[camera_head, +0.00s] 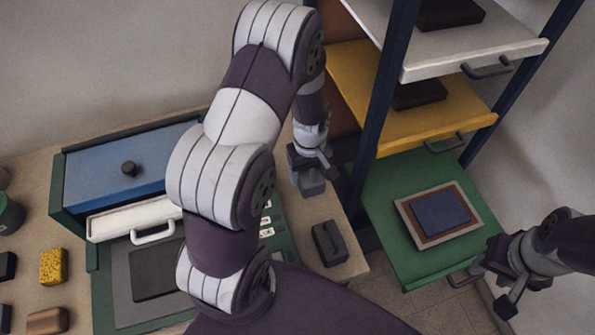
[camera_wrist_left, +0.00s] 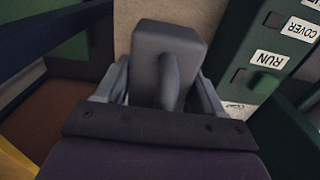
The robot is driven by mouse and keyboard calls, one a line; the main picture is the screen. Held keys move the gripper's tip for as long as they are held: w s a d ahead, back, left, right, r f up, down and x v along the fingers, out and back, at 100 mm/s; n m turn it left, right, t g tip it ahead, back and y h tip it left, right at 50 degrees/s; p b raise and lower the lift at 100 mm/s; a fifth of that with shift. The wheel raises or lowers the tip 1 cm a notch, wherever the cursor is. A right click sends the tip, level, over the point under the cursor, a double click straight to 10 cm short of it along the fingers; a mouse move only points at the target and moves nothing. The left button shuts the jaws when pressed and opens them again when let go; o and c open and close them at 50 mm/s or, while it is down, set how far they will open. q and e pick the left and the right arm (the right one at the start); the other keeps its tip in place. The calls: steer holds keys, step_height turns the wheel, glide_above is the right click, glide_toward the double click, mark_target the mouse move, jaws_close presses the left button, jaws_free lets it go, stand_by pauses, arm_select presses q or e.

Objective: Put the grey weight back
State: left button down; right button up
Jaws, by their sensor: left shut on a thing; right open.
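A grey weight (camera_head: 312,186), a block with a raised handle, is held by my left gripper (camera_head: 308,163) beyond the machine's panel. In the left wrist view the weight (camera_wrist_left: 168,52) sits between the fingers of my left gripper (camera_wrist_left: 158,88), which are shut on its handle. I cannot tell whether its base touches the table. A second, darker block with a handle (camera_head: 330,243) stands on the table's right end. My right gripper (camera_head: 508,275) is open beside the front of the pulled-out green drawer, near its handle (camera_head: 465,280).
The green drawer (camera_head: 415,265) bears a framed tray with a blue pad (camera_head: 441,214). Yellow (camera_head: 430,125) and white (camera_head: 480,55) drawers jut out above. The machine has a blue top (camera_head: 110,175) and a white drawer (camera_head: 115,222). A yellow sponge (camera_head: 53,266) lies left. My left arm hides the middle.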

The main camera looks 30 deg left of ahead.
arm_select(q)
step_height(320, 180, down, 6)
steer(key=shift+a+p, duration=0.1)
steer(key=shift+p, duration=0.25)
steer(key=shift+w+f, duration=0.1)
steer(key=shift+f, duration=0.25)
steer(key=shift+f, duration=0.15)
steer(key=shift+c, duration=2.1)
jaws_free()
steer(key=o, duration=0.3)
steer(key=shift+d, duration=0.2)
